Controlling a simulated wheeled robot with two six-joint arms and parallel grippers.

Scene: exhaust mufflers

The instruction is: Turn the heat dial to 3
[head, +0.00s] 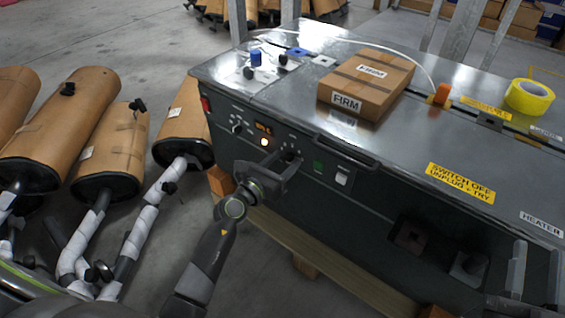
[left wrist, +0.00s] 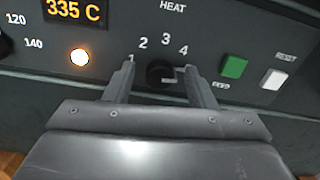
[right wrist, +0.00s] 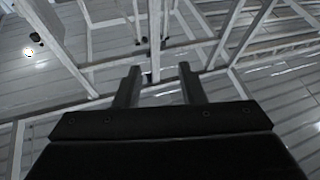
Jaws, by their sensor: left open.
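The heat dial (left wrist: 160,73) is a small black knob on the dark front panel, below the word HEAT, with the numbers 1 to 4 arched over it. A light mark shows by its lower right; I cannot tell for sure where it points. My left gripper (head: 281,163) is open in front of the panel. In the left wrist view its fingers stand on both sides of the dial, with gaps; contact is not visible. The left fingertip overlaps the 1. My right gripper (right wrist: 160,68) is open and empty, and shows at the lower right of the head view (head: 535,262).
A temperature display (left wrist: 74,10) reads 335 C, above a lit lamp (left wrist: 80,57). A green button (left wrist: 234,66) and a white reset button (left wrist: 273,79) sit right of the dial. A handle bar (head: 347,152) runs along the machine's top edge. A box (head: 367,82) lies on top.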

